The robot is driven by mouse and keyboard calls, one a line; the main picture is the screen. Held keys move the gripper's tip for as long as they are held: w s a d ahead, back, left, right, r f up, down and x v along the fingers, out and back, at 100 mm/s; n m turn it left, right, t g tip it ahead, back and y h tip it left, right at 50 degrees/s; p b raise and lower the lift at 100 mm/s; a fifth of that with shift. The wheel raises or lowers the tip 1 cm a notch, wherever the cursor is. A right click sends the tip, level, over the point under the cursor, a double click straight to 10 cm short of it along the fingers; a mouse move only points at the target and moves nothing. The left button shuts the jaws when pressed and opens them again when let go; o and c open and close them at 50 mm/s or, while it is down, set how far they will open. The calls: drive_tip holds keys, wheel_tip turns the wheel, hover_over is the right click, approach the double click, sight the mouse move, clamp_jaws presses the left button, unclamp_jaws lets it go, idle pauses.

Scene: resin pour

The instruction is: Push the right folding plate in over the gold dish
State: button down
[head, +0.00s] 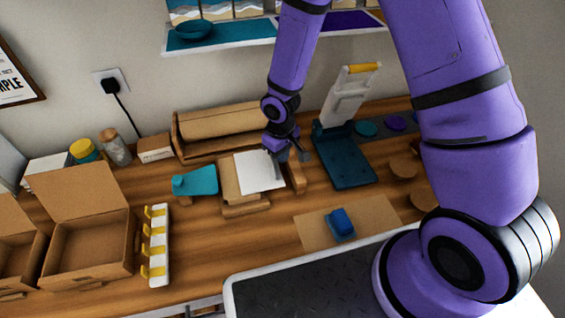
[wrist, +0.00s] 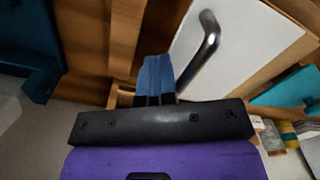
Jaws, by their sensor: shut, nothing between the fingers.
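A low wooden fixture with a white sheet or panel (head: 259,171) on it stands mid-table in the head view. A narrow brown plate (head: 297,178) stands along its right side and looks like the right folding plate. My gripper (head: 288,155) is at the far right part of the fixture, close to that plate; contact cannot be told. In the wrist view my gripper's blue fingers (wrist: 154,76) are together and empty, beside the white panel (wrist: 245,40) and a silver bar handle (wrist: 203,48). I cannot make out a gold dish in either view.
A teal wedge-shaped piece (head: 196,181) lies left of the fixture. A dark teal press (head: 346,172) with a raised white lid stands to the right. A blue block (head: 341,224) sits on a brown mat (head: 375,212) in front.

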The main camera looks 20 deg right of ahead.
drive_tip(key=shift+d, duration=4.5)
wheel_tip(320, 180, up, 10)
